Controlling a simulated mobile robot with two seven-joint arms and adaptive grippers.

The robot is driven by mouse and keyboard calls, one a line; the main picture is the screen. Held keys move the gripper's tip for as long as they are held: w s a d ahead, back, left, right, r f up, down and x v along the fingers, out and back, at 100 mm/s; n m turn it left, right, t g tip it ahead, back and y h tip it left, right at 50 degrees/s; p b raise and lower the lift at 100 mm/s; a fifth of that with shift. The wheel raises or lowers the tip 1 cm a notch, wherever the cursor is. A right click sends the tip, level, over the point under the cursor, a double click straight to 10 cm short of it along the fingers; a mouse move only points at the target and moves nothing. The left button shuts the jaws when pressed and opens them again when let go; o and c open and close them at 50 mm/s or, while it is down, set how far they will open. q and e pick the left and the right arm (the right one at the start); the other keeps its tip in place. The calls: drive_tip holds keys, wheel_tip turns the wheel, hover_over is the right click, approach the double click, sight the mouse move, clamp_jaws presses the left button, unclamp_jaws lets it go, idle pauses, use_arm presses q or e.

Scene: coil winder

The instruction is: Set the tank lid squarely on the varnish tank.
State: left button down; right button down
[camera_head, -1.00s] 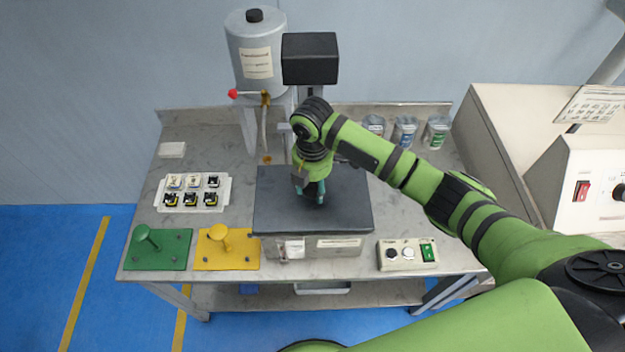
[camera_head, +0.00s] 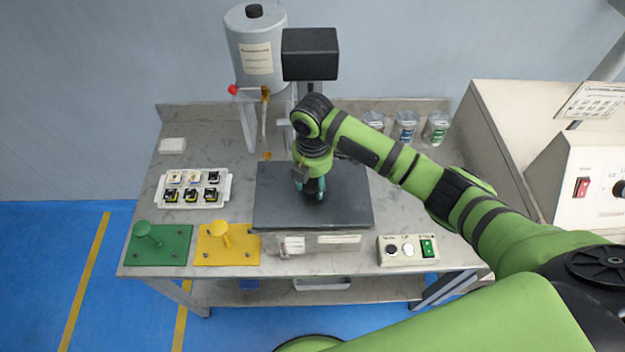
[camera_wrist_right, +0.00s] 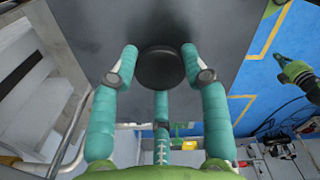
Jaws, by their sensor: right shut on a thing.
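The tank lid (camera_head: 272,205) is a flat dark grey plate over the varnish tank (camera_head: 360,243), whose metal front with labels shows below the lid's front edge. The lid looks level and roughly lined up with the tank. I cannot tell whether it touches the rim all round. My right gripper (camera_head: 312,190) points down at the lid's middle. In the right wrist view its teal fingers (camera_wrist_right: 160,75) are shut around the lid's round black knob (camera_wrist_right: 160,66). A green and dark part at that view's right edge may be my left gripper (camera_wrist_right: 283,58); its jaws are unclear.
A grey cylinder (camera_head: 255,35) and a black-headed post (camera_head: 310,52) stand behind the lid. Left are a white tray of small parts (camera_head: 226,190), a green plate (camera_head: 175,250) and a yellow plate (camera_head: 240,255). A switch box (camera_head: 408,262) is front right; several cans (camera_head: 405,128) stand behind.

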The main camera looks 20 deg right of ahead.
drive_tip(key=shift+f+b, duration=0.35)
drive_tip(key=shift+f, duration=0.5)
drive_tip(key=c, duration=0.5)
unclamp_jaws()
drive_tip(key=shift+c, duration=0.2)
wheel_tip(320, 180, up, 12)
